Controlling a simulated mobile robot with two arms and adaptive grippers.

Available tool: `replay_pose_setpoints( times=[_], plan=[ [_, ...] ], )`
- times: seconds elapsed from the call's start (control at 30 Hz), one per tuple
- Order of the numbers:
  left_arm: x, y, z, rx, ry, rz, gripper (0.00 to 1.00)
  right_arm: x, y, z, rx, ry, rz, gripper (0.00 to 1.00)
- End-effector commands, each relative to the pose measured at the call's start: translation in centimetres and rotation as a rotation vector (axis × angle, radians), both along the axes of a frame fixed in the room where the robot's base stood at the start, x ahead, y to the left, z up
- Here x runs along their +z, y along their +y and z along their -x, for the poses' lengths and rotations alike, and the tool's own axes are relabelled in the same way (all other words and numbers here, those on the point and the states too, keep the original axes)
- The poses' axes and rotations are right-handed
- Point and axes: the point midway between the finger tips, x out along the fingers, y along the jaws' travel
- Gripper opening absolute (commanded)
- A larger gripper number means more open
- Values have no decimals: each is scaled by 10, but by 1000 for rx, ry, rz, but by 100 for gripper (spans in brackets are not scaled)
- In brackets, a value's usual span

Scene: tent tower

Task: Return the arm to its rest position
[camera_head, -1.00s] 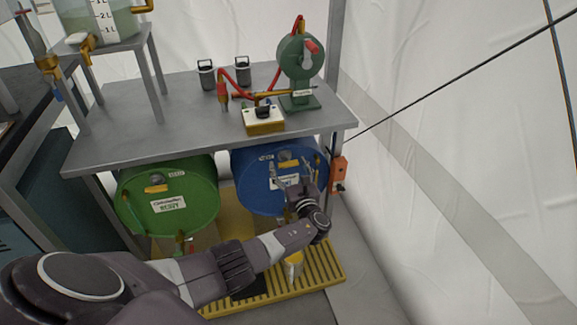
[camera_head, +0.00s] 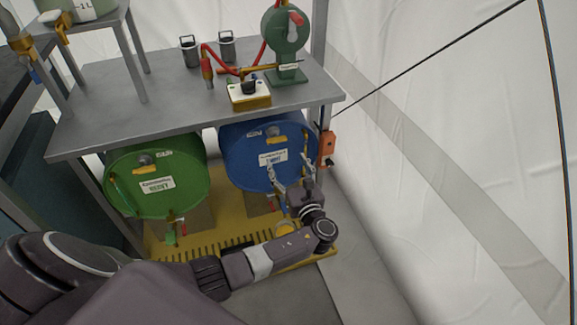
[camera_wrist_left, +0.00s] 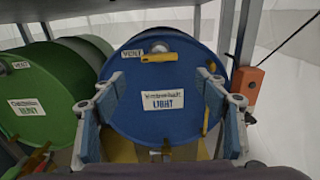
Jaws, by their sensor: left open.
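My left arm reaches in from the lower left in the head view. My left gripper (camera_head: 291,180) is in front of the blue barrel (camera_head: 250,152), near its lower right face. In the left wrist view the gripper (camera_wrist_left: 165,98) is open, its two fingers spread on either side of the blue barrel's white label (camera_wrist_left: 162,100), with nothing between them. The label reads "LIGHT". I cannot tell whether a fingertip touches the barrel. My right gripper is not in view.
A green barrel (camera_head: 150,205) lies left of the blue one under a grey table (camera_head: 180,110). A green hand pump (camera_head: 286,40) and a yellow-white box (camera_head: 249,95) stand on the table. An orange box (camera_head: 328,148) hangs at the table's right leg. A yellow grated tray (camera_head: 160,245) lies below.

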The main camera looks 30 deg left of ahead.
Motion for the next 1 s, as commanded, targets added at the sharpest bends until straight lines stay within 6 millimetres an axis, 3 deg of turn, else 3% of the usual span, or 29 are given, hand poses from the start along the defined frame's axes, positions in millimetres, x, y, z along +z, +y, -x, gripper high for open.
replay_pose_setpoints(
  times=[0.7,0.77,0.87,1.0],
  plan=[
    [-4,-7,9,3,-2,20,67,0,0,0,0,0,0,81],
    [-16,-7,16,10,-5,74,67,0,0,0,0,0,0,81],
    [-53,-10,41,45,-24,261,67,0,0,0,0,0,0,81],
    [-129,-25,106,187,-97,691,67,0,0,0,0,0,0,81]
  ],
)
